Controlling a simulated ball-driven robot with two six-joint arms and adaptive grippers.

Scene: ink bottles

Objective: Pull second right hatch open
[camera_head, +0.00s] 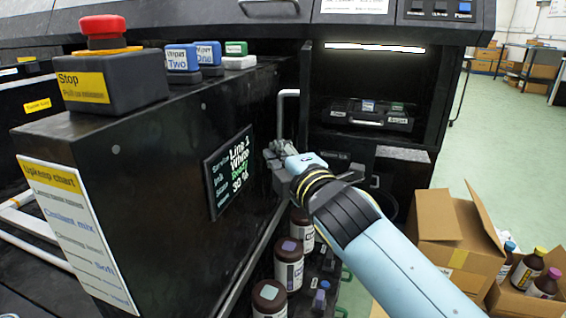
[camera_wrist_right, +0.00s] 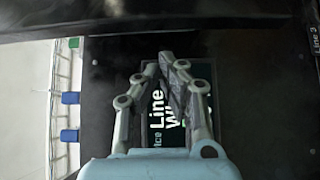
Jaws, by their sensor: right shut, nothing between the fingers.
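My right gripper (camera_head: 272,152) reaches in from the lower right, beside the dark cabinet side with the screen. Its fingers are shut and empty. In the wrist view the closed fingertips (camera_wrist_right: 167,60) are in front of the screen (camera_wrist_right: 158,115). A pale bent handle (camera_head: 288,97) stands just above the gripper in the head view, beside a dark upright panel edge (camera_head: 305,85). I cannot tell for certain which panel is the second right hatch. The gripper is close to the handle but does not hold it. My left gripper is out of view.
A lit open bay (camera_head: 375,75) holds a black tray (camera_head: 367,117). Brown bottles (camera_head: 289,262) stand on a low shelf below my arm. A red stop button (camera_head: 104,30) sits on the cabinet top. An open cardboard box (camera_head: 455,235) is on the floor at right.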

